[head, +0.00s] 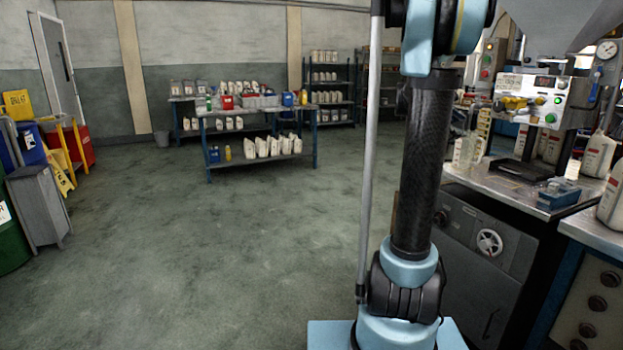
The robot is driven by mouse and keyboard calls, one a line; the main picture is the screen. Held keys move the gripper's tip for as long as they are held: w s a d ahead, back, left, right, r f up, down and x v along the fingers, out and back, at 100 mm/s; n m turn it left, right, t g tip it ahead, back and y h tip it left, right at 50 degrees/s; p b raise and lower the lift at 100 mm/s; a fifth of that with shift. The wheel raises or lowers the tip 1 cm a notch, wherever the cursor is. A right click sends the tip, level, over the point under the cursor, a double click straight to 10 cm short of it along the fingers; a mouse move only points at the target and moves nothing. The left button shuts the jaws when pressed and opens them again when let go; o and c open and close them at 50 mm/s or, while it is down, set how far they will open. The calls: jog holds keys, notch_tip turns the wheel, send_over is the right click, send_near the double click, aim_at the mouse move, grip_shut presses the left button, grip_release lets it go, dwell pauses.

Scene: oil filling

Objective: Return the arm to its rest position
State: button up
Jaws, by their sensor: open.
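My arm (425,170) stands upright right of the picture's middle, with light blue joints and a black link. Its lower joint rests on my light blue base at the bottom edge. Its upper part runs out of the top of the picture. My gripper is not in view, so whether it holds anything does not show.
Right of my arm, the filling machine (532,100) stands over a metal bench (512,187) with white jugs (598,155). A table (258,109) with bottles stands at the back. Bins and a yellow sign (57,175) line the left. The floor (200,260) between is clear.

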jog(key=s+a+f+m+g+y, duration=0.1)
jog(key=s+a+f+m+y, duration=0.4)
jog(key=s+a+f, duration=0.9)
jog(key=s+a+f+m+g+y, duration=0.1)
jog(key=s+a+f+m+y, duration=0.4)
jog(key=s+a+f, duration=0.9)
jog(key=s+a+y, duration=0.2)
jog(key=s+a, duration=0.3)
jog(key=s, duration=0.4)
jog(key=shift+a+f, duration=0.3)
jog(key=shift+w, duration=0.15)
jog(key=shift+w+f, duration=0.2)
jog(key=shift+w, duration=0.15)
